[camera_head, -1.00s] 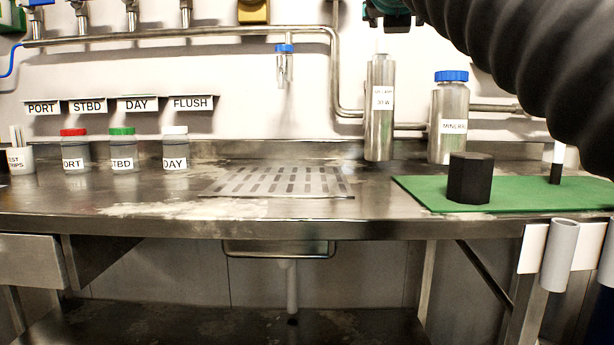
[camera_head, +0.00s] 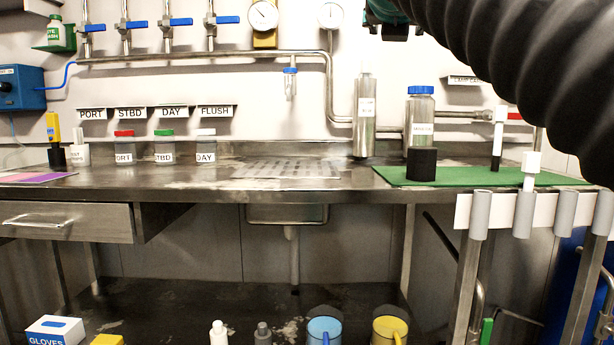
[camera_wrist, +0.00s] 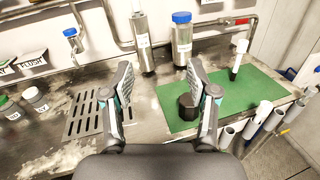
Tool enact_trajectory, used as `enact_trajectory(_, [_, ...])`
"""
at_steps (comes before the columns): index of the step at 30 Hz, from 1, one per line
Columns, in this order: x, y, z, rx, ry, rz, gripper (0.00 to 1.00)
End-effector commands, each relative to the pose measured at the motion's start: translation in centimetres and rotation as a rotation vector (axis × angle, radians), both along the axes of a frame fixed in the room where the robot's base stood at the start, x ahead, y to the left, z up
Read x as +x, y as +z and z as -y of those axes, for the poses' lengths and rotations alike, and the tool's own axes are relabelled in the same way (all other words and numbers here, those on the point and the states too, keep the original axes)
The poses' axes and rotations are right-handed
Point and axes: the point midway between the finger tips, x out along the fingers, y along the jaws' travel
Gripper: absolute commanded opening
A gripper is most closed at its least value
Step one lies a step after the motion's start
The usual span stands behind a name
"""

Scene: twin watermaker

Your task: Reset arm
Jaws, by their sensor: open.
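My gripper (camera_wrist: 158,92) shows in the wrist view with its two fingers wide apart and nothing between the pads. It is above the steel bench, and its fingers are seen against the drain grate and the green mat. My ribbed black arm sleeve (camera_head: 500,70) crosses the upper right of the head view.
The bench (camera_head: 200,195) carries sample jars (camera_head: 164,150), a steel cylinder (camera_head: 364,115), a blue-capped bottle (camera_head: 420,115) and a black block (camera_head: 422,163) on a green mat (camera_head: 480,178). A holder rail (camera_head: 500,212) with grey tubes is at the front right. The bench's middle is mostly clear.

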Motion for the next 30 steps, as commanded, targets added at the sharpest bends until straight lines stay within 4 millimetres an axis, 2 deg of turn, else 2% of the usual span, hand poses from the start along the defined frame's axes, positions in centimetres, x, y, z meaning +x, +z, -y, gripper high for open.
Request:
enact_trajectory(11, [0.2, -0.5, -0.4, 0.288, 0.010, 0.061, 0.59])
enact_trajectory(16, [1.3, -3.0, -1.3, 0.514, 0.018, 0.058, 0.59])
enact_trajectory(20, [2.8, -7.3, -2.7, 0.777, 0.002, 0.023, 0.59])
enact_trajectory(23, [3.3, -11.3, -3.6, 1.007, -0.036, -0.013, 0.59])
enact_trajectory(26, [3.2, -15.5, -4.1, 1.238, -0.108, -0.047, 0.59])
enact_trajectory(30, [2.1, -21.6, -4.3, 1.558, -0.265, -0.082, 0.59])
